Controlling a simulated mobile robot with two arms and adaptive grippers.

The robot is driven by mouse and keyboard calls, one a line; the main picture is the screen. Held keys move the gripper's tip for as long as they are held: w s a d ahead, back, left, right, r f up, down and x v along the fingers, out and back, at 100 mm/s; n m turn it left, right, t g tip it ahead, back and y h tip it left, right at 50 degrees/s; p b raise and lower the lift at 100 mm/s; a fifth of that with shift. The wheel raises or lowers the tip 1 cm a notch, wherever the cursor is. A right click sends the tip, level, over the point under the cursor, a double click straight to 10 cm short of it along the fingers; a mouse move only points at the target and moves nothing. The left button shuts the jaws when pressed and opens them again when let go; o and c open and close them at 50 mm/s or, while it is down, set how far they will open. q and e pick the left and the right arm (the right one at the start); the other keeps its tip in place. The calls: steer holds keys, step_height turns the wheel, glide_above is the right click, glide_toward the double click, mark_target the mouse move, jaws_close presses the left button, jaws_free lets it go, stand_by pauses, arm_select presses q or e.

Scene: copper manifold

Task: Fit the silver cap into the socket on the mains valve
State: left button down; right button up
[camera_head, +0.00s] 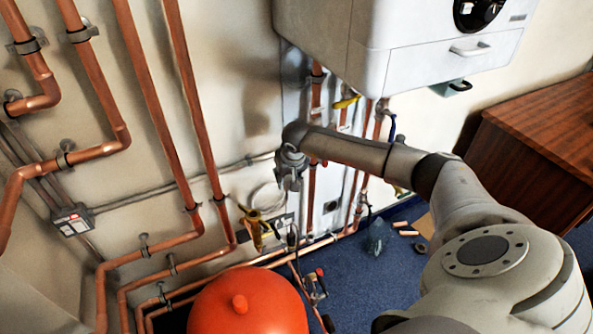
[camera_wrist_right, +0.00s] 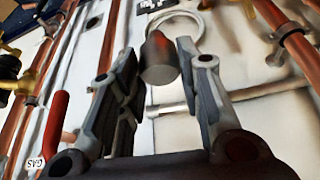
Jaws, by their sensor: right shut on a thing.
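My right gripper (camera_head: 290,181) hangs in front of the wall, below and left of the white boiler. In the right wrist view, its two fingers (camera_wrist_right: 162,68) are closed around the silver cap (camera_wrist_right: 160,60), a grey cylinder with a reddish sheen, held near the fingertips. The cap cannot be made out in the head view. A yellow-handled brass valve (camera_head: 257,230) is on the pipework below and left of the gripper. I cannot tell whether it is the mains valve, and no socket can be made out. My left gripper is not in view.
The white boiler (camera_head: 435,70) overhangs at top right. Copper pipes (camera_head: 150,100) line the wall. A red rounded vessel (camera_head: 240,305) stands at the bottom. A wooden cabinet (camera_head: 540,135) is at right. A red handle (camera_wrist_right: 55,132) is near my fingers in the wrist view.

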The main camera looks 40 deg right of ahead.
steer(key=w+a+f+b, duration=0.1)
steer(key=a+f+b, duration=0.1)
steer(key=a, duration=0.3)
steer(key=w+a+f+b, duration=0.2)
steer(key=a, duration=0.4)
steer(key=shift+w, duration=0.25)
stand_by(0.4)
stand_by(0.3)
